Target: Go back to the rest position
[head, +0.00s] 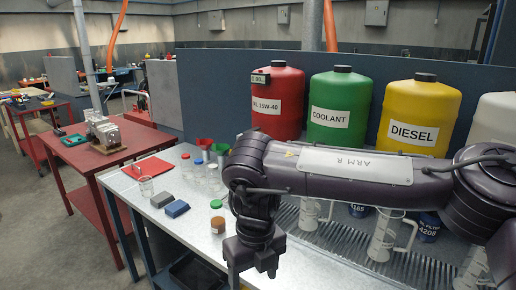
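My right arm reaches in from the right across the metal bench (165,215), with its forearm level in front of the drums. My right gripper (251,262) points down at the bottom middle, over the front part of the bench. Its fingertips are dark and run to the lower edge of the picture, so I cannot tell whether it is open or shut. I see nothing held in it. My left gripper and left arm are not in view.
A jar with a green lid (217,216) stands just left of my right gripper. Blue-grey blocks (176,208) lie further left. Red, green (340,108) and yellow drums stand behind my arm. White jugs (384,237) stand on the grating beneath it.

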